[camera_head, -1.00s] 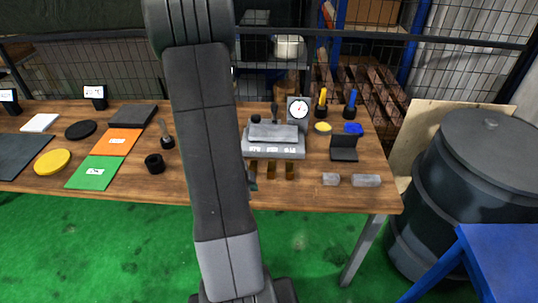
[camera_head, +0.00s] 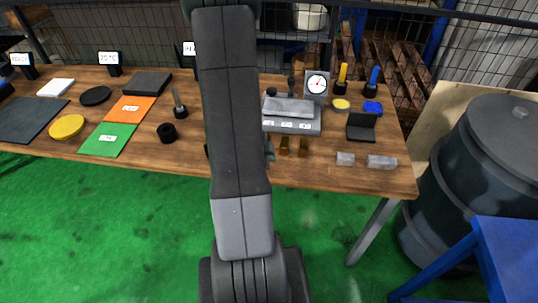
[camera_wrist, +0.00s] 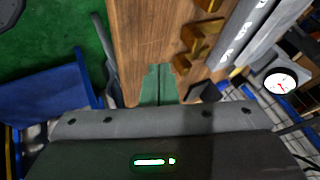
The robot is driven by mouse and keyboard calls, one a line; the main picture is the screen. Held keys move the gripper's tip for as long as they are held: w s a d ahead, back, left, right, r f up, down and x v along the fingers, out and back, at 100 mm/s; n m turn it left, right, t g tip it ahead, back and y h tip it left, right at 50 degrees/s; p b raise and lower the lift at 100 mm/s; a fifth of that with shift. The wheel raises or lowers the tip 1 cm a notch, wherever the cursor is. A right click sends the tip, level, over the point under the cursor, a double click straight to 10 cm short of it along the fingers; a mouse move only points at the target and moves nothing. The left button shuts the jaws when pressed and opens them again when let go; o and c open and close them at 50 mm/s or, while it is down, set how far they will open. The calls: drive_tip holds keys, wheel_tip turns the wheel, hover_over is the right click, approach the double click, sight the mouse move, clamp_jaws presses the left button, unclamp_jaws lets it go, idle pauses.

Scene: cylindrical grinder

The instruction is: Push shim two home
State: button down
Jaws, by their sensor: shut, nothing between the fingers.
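The grey fixture (camera_head: 292,127) stands on the wooden table with small white labels, too small to read, along its front. Brass shims stand out from its front side; two show in the head view, one (camera_head: 284,145) beside my arm and one (camera_head: 303,147) to its right. My arm hides the part further left. In the wrist view brass shims (camera_wrist: 199,38) line the fixture's edge (camera_wrist: 245,35). My gripper (camera_wrist: 158,72) is shut and empty, its greenish fingers together over the wood, left of the nearest brass piece (camera_wrist: 182,63). I cannot tell whether they touch, or which is shim two.
A dial gauge (camera_head: 317,87) stands behind the fixture. Two grey blocks (camera_head: 382,162) lie at the right front, near a small black stand (camera_head: 361,127). Bare wood borders the table's front edge.

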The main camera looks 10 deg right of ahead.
sight(286, 155)
drive_tip(key=b+x, duration=0.1)
drive_tip(key=x, duration=0.6)
drive_tip(key=shift+d+f, duration=0.1)
drive_tip(key=w, duration=0.1)
drive_tip(key=w+p, duration=0.1)
drive_tip(key=shift+w+d+r, duration=0.3)
drive_tip(key=shift+w+r, duration=0.05)
drive_tip(key=shift+w+d+f, duration=0.1)
drive_tip(key=shift+w, duration=0.45)
